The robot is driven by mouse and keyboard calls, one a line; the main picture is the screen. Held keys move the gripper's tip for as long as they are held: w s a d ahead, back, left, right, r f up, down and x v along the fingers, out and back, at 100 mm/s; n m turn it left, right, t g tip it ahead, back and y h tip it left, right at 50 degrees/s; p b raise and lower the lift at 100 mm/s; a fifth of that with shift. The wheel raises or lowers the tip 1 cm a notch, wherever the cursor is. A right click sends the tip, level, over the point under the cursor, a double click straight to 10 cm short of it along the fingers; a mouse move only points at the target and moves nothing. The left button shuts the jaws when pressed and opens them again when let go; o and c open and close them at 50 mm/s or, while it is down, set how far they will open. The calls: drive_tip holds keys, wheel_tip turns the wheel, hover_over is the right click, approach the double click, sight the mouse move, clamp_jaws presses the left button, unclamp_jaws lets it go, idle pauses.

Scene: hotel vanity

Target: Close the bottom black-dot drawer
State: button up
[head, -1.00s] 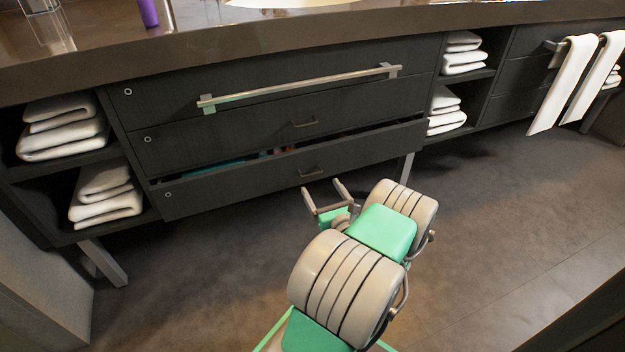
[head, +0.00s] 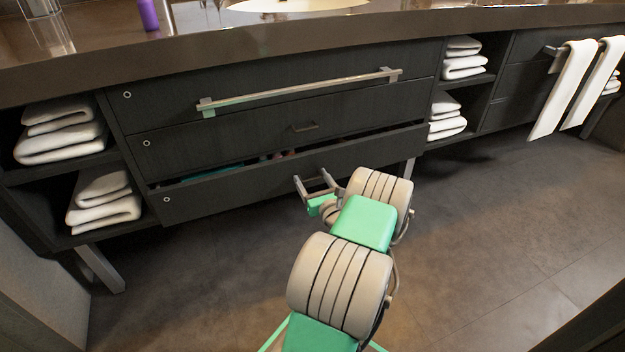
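The bottom drawer (head: 235,194) of the dark vanity stands partly pulled out. Items, one of them teal, show in the gap above its front. A small round mark (head: 167,199) sits at the left end of its front. My gripper (head: 312,182) is in front of the drawer, right of its middle, with its two fingers spread apart and nothing seen between them. The fingertips are at or very near the drawer front; I cannot tell whether they touch. The drawer's handle is hidden behind the gripper.
The middle drawer (head: 220,137) and the top drawer with a long metal bar (head: 300,90) look shut. Folded towels (head: 103,200) fill shelves on both sides. White towels (head: 562,90) hang at the far right. The floor (head: 480,230) at right is clear.

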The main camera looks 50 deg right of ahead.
sight(310, 172)
drive_tip(key=shift+s+d, duration=0.15)
clamp_jaws()
drive_tip(key=x, duration=0.4)
drive_tip(key=shift+p, duration=0.4)
drive_tip(key=shift+d+r, duration=0.15)
drive_tip(key=shift+d, duration=0.05)
drive_tip(key=shift+o, duration=2.2)
unclamp_jaws()
drive_tip(key=shift+w, duration=0.25)
drive_tip(key=shift+w+a+r, duration=0.15)
drive_tip(key=shift+w+a, duration=0.05)
